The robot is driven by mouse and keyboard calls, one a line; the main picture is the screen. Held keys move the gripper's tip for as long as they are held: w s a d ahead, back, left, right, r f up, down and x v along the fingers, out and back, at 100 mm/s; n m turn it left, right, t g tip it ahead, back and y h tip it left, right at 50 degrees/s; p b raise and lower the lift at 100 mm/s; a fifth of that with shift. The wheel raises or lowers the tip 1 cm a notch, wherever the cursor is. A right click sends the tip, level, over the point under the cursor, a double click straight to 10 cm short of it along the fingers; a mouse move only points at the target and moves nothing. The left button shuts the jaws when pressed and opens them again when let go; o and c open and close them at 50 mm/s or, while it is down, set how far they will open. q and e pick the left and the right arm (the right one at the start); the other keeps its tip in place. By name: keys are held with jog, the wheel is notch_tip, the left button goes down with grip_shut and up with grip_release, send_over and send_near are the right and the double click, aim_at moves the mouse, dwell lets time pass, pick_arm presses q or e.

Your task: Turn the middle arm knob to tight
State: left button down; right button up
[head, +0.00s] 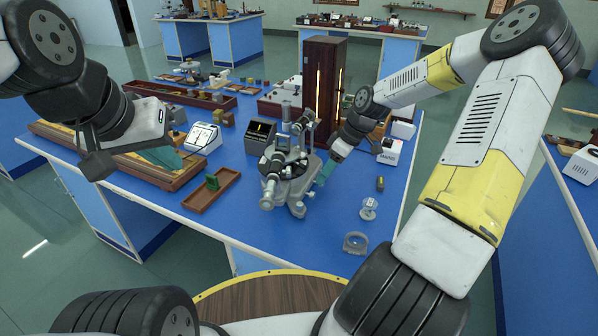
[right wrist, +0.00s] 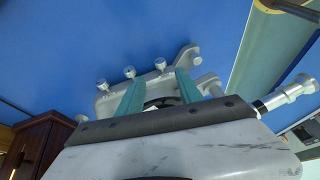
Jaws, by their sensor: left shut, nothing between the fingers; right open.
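The spectrometer (head: 290,172), a grey metal instrument with a round dark table and tubes, stands on the blue bench. In the right wrist view, three small round silver knobs sit in a row along its grey body: one on the left (right wrist: 102,84), a middle one (right wrist: 130,72) and one on the right (right wrist: 160,64). I cannot read any mark on them. My right gripper (right wrist: 158,92) is open, its teal fingers apart over the instrument's body near the knobs. In the head view it is at the instrument's right side (head: 325,172). My left gripper (head: 165,158) is shut and empty, over the bench's left part.
A brown tray with a green block (head: 196,200) lies left of the spectrometer. A tall dark wooden cabinet (head: 322,75) stands behind it. A white meter (head: 203,138) is behind left. Small glass pieces (head: 355,242) lie at the front right edge. The bench's front middle is clear.

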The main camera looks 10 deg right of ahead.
aim_at(312, 195)
jog(key=x, duration=0.7)
jog(key=shift+a+f, duration=0.3)
jog(key=shift+f, duration=0.05)
grip_shut()
